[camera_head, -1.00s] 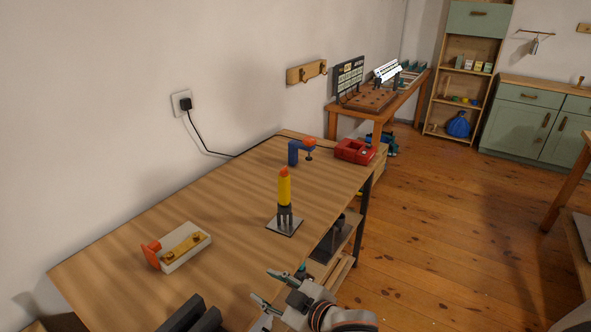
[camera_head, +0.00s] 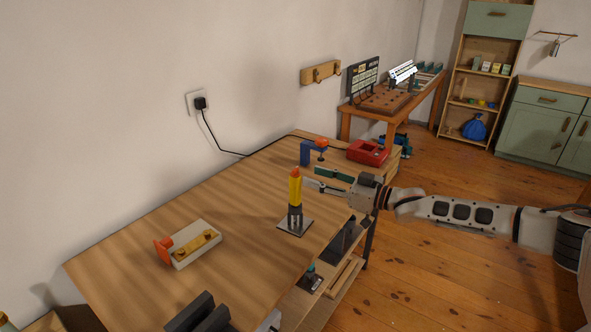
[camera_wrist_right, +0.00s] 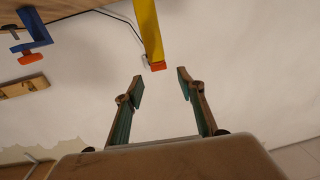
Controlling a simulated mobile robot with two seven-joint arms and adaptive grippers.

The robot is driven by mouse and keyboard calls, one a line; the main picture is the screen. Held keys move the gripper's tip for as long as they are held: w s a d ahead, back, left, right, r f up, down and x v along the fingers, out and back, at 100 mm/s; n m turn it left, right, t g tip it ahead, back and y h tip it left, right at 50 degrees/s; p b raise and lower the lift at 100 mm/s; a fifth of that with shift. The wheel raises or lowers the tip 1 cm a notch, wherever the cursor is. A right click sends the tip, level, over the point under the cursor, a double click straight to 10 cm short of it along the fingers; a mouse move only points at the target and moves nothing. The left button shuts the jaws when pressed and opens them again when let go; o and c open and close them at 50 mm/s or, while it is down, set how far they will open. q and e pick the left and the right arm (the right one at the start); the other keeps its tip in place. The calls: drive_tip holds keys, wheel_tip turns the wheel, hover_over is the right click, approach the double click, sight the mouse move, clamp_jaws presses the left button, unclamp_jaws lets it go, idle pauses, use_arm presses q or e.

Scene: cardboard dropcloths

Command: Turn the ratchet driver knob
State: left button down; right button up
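The ratchet driver (camera_head: 295,190) stands upright on the workbench, with a yellow handle and an orange knob (camera_head: 295,171) on top. Its lower part sits in a dark holder on a grey square plate (camera_head: 304,231). My right gripper (camera_head: 322,180) reaches in from the right, open and empty, with its fingers pointing at the upper driver. In the right wrist view, the yellow handle (camera_wrist_right: 147,25) appears upside down, and its orange knob (camera_wrist_right: 158,66) lies just beyond the open fingertips (camera_wrist_right: 160,77), apart from them. I do not see my left gripper.
A blue clamp-like piece with an orange top (camera_head: 307,153) and a red box (camera_head: 367,152) stand behind the driver. A pale block with brass knobs and an orange end (camera_head: 193,243) lies at the left. The bench top (camera_head: 245,205) between them is clear.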

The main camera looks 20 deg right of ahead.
sight(297, 170)
drive_tip(key=x, duration=0.7)
drive_tip(key=shift+w+a+r, duration=0.1)
drive_tip(key=shift+w+r, duration=0.05)
drive_tip(key=shift+w, duration=0.25)
clamp_jaws()
